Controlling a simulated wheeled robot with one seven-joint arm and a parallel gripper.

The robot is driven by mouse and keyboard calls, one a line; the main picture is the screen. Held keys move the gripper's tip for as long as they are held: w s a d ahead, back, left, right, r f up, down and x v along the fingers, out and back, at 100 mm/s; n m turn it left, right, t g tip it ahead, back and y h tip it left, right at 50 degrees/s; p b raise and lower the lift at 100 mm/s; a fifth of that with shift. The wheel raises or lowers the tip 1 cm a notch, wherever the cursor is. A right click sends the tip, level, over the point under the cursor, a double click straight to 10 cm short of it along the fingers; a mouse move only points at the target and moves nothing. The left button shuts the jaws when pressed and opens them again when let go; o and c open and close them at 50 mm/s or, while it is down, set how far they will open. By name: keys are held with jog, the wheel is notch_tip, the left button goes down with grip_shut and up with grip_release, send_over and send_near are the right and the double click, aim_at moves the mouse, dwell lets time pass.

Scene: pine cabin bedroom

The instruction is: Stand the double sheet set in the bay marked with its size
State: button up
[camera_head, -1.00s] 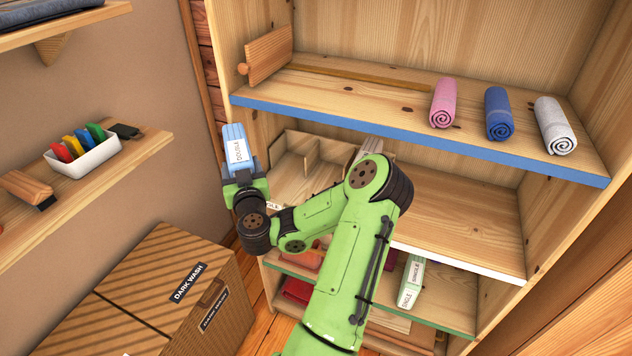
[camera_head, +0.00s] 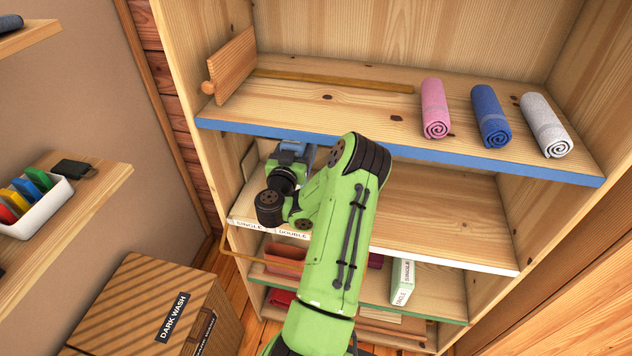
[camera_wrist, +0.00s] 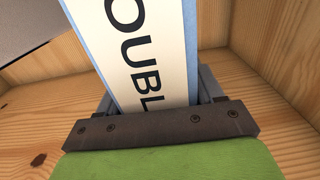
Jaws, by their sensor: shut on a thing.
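The double sheet set (camera_wrist: 140,45) is a pale blue block with a white label. In the wrist view the label's visible letters read "OUBL". My gripper (camera_wrist: 155,98) is shut on it. In the head view my gripper (camera_head: 290,152) is at the middle shelf's left side, just under the blue-edged shelf; my arm and gripper hide most of the set there. The white shelf edge carries a SINGLE label (camera_head: 248,224) and a DOUBLE label (camera_head: 292,234). My arm hides most of the bays behind these labels, and I cannot tell whether the set touches the shelf.
A set marked SINGLE (camera_head: 403,281) stands on the green-edged shelf below. Rolled pink (camera_head: 434,108), blue (camera_head: 491,115) and white (camera_head: 546,125) towels lie on the blue-edged shelf (camera_head: 400,148). The middle shelf's right part (camera_head: 450,215) is clear. A DARK WASH box (camera_head: 150,310) stands lower left.

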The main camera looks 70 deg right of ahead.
jog(key=f+b, duration=0.2)
jog(key=f, duration=0.1)
jog(key=f+b, duration=0.2)
jog(key=f, duration=0.1)
jog(key=s+f+b, duration=0.1)
jog(key=f+b, duration=0.2)
jog(key=f, duration=0.1)
jog(key=shift+r, duration=0.2)
jog(key=shift+f, duration=0.1)
jog(key=o, duration=1.5)
jog(key=shift+a, duration=0.1)
